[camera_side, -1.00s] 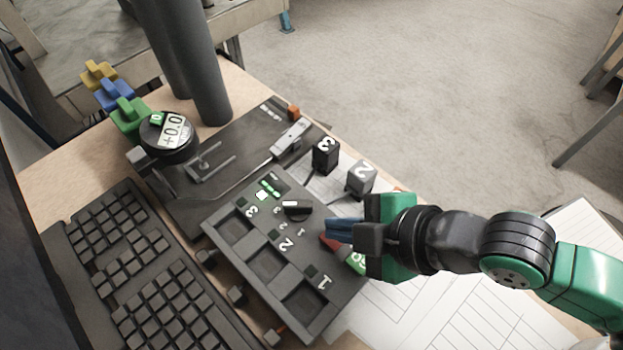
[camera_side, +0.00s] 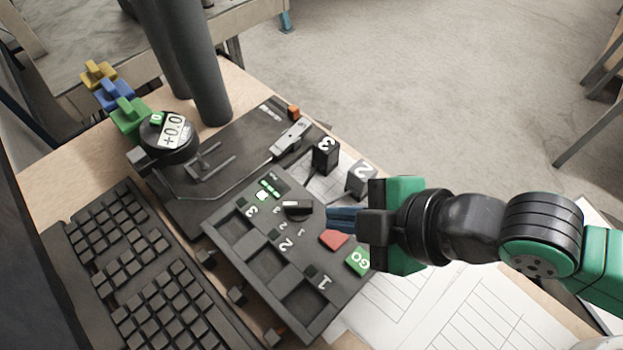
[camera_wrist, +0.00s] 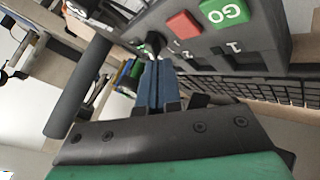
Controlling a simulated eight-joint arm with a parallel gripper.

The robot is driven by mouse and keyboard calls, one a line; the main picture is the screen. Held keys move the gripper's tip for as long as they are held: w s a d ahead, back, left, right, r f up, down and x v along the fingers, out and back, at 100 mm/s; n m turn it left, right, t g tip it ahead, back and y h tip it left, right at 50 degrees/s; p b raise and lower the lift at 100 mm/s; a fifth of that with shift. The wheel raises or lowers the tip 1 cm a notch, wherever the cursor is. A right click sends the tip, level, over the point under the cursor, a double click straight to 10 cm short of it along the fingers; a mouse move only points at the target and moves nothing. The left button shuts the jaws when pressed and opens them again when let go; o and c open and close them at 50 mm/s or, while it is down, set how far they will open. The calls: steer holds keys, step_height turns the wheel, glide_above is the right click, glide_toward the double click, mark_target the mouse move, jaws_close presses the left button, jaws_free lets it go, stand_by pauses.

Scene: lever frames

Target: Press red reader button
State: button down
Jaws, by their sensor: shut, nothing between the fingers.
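The red button (camera_side: 334,239) sits on the dark reader panel (camera_side: 240,262), beside the green GO button (camera_side: 358,262). In the wrist view the red button (camera_wrist: 183,25) and the GO button (camera_wrist: 226,11) show at the top, to the right of the fingers. My gripper (camera_side: 330,219) is shut and empty, its blue fingers together. In the side view the fingertips appear just above the red button in the picture, apart from it. In the wrist view the fingers (camera_wrist: 157,75) point toward the black selector knob (camera_side: 298,208), which is near them.
Two numbered dark blocks, 3 (camera_side: 325,154) and 2 (camera_side: 361,178), stand behind the panel near my gripper. A keyboard (camera_side: 125,270) lies at the left. A round dial (camera_side: 165,137) stands at the back left. Papers (camera_side: 440,310) cover the front right.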

mark_target(342, 239)
steer(key=shift+r, duration=1.7)
steer(key=shift+d, duration=0.1)
steer(key=w+d+r+m+t+h, duration=0.25)
steer(key=w+d+m, duration=0.5)
steer(key=d, duration=0.55)
steer(key=s+d+m+h, duration=0.1)
steer(key=d+m+h, duration=0.4)
steer(key=d+m, duration=0.8)
steer(key=d, duration=0.4)
steer(key=shift+d+g, duration=0.2)
steer(key=shift+g, duration=0.15)
steer(key=shift+r, duration=0.1)
